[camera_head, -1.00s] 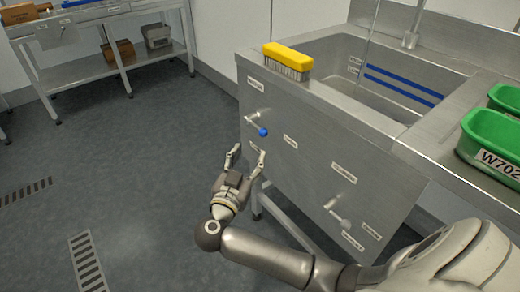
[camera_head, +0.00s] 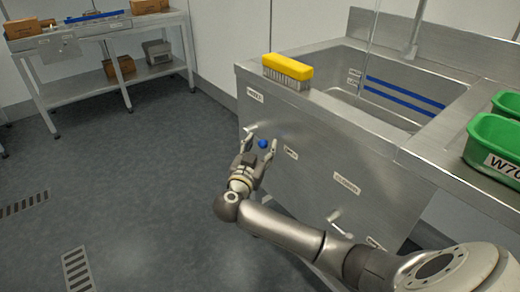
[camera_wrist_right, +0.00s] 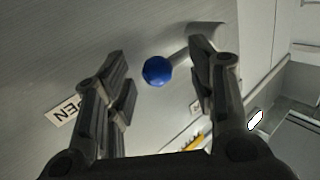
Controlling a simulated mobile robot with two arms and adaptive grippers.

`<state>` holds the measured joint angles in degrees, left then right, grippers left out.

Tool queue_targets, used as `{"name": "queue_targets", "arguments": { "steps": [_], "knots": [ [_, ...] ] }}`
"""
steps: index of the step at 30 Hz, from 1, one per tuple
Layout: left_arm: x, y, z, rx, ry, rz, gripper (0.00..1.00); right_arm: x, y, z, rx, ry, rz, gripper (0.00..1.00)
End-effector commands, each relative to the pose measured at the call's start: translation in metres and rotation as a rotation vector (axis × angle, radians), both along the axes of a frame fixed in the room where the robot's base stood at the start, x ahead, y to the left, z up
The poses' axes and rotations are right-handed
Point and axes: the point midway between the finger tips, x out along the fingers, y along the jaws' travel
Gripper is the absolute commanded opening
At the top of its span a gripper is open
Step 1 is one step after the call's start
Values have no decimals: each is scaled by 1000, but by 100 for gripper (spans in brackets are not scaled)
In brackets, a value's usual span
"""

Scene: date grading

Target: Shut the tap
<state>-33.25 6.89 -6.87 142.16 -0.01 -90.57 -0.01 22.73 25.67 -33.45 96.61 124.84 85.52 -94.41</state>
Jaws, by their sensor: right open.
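The tap's blue knob (camera_head: 263,144) is at the end of a short lever on the sink's steel front panel. In the right wrist view the blue knob (camera_wrist_right: 157,71) shows between the finger pads, with its grey lever (camera_wrist_right: 180,55) running up right behind one finger. My right gripper (camera_head: 260,140) is open, its fingers on either side of the knob; I cannot tell whether they touch it. A label reading "PEN", partly hidden (camera_wrist_right: 62,112), lies left of the fingers. A thin pale vertical streak (camera_head: 373,30), perhaps water, comes down into the basin. My left gripper is not in view.
A yellow brush (camera_head: 288,66) lies on the sink's rim (camera_head: 325,95). A second lever (camera_head: 337,217) sits lower right on the panel. Green crates (camera_head: 495,145) stand on the right counter. A steel rack (camera_head: 95,85) with boxes is at the back left. The floor left is clear.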

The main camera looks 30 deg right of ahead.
Motion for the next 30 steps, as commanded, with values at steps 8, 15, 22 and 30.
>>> {"name": "queue_targets", "arguments": {
  "steps": [8, 15, 22, 30],
  "knots": [
    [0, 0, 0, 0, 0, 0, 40, 0, 0, 0, 0, 0, 0, 42],
    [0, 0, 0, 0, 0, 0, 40, 0, 0, 0, 0, -1, 0, 11],
    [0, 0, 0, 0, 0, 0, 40, 1, 0, 1, -1, -3, 2, 0],
    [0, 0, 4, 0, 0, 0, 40, 1, 0, 2, -1, -12, 2, 0]
  ]
}}
